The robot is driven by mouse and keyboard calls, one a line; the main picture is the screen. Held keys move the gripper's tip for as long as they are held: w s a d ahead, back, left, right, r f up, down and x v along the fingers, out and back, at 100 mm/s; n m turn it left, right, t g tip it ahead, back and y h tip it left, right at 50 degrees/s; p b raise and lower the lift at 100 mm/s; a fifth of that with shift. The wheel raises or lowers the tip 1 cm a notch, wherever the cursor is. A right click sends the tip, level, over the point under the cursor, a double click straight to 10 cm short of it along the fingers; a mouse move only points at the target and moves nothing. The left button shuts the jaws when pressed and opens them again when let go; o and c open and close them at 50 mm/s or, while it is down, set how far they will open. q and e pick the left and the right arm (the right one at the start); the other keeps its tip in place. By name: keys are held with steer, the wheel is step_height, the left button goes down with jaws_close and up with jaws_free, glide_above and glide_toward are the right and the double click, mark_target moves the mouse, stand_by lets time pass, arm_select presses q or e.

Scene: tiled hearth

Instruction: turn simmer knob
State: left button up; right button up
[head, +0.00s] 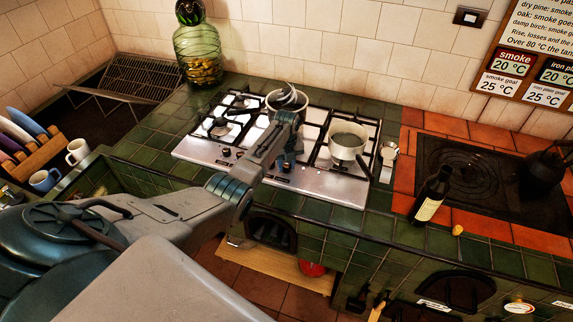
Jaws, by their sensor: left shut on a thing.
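The steel gas hob (335,187) is set into the green tiled counter, with small dark control knobs (226,152) along its front strip. My left gripper (286,162) reaches over the hob from the left and points down at the middle of this strip. It is shut on a knob there, which its fingers and wrist mostly hide. I cannot read any marking that tells which knob is the simmer knob, nor how far it is turned. My right gripper is not in view.
A pale pot (347,151) stands on the hob's right side; another pot (275,99) is behind my left wrist. A dark bottle (431,195) stands on the right. A green glass jar (198,55) is at the back. Mugs (77,151) and a plate rack are left.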

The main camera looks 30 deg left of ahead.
mark_target(286, 166)
arm_select(q)
steer(key=shift+w+a+r, duration=0.1)
steer(key=shift+w+r, duration=0.05)
steer(key=o, duration=0.9)
steer(key=shift+o, duration=0.4)
step_height(286, 166, up, 11)
steer(key=b, duration=0.2)
steer(key=shift+b, duration=0.4)
steer(key=shift+f, duration=0.2)
